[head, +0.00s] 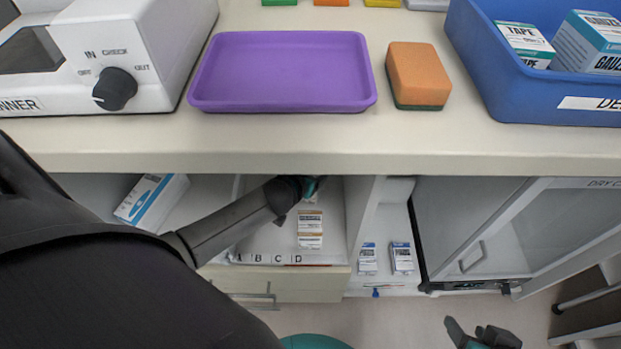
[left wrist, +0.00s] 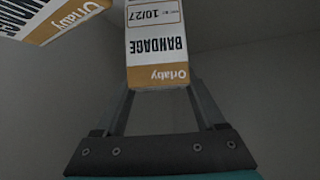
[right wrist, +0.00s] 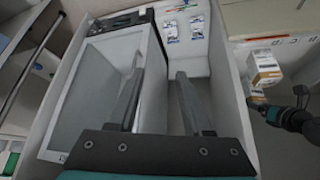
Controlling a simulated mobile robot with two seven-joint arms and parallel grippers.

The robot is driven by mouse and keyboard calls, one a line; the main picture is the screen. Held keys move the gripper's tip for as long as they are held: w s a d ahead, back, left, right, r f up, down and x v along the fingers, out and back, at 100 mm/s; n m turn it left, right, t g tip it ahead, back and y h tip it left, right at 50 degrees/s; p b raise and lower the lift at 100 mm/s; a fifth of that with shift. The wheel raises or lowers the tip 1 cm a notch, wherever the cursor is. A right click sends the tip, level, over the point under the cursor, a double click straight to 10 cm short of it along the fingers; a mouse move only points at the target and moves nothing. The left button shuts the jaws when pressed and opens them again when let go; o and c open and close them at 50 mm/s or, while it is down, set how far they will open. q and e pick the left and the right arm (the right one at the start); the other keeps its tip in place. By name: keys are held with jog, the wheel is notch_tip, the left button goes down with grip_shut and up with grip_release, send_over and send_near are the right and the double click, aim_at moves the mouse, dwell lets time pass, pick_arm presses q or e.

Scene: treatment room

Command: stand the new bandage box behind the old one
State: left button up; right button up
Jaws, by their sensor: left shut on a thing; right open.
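One bandage box (head: 310,230), white with orange-brown bands, stands near the front of the lettered shelf (head: 260,240), by the letter D; the right wrist view shows it too (right wrist: 264,66). My left gripper (head: 313,187) reaches under the counter and is shut on another bandage box (left wrist: 157,45), marked 10/27, behind the first. The held box shows only partly in the head view (head: 311,199). The other box shows at the left wrist view's upper left (left wrist: 62,18). Whether the held box touches the shelf I cannot tell. My right gripper (head: 482,335) is open and empty, low at right.
The counter edge (head: 300,161) overhangs the shelf, and a divider (head: 362,220) stands on its right. An open-looking glass-front cabinet (head: 500,240) is further right. A purple tray (head: 197,88) and a sponge (head: 417,72) lie on the counter.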

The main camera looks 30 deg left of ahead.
pick_arm(q)
jog(key=shift+f+b, duration=0.45)
jog(key=shift+f, duration=0.5)
pick_arm(e)
jog(key=shift+w+a+f+t+y, duration=0.2)
jog(key=shift+w+a+t+y, duration=0.5)
jog(key=shift+w+a+t, duration=0.75)
jog(key=shift+s+a, duration=0.1)
jog(key=shift+s, duration=0.05)
pick_arm(q)
jog(key=shift+f, duration=0.15)
jog(key=o, duration=1.6)
jog(key=shift+c, duration=0.2)
pick_arm(e)
jog(key=shift+a, duration=0.2)
jog(key=shift+d, duration=0.15)
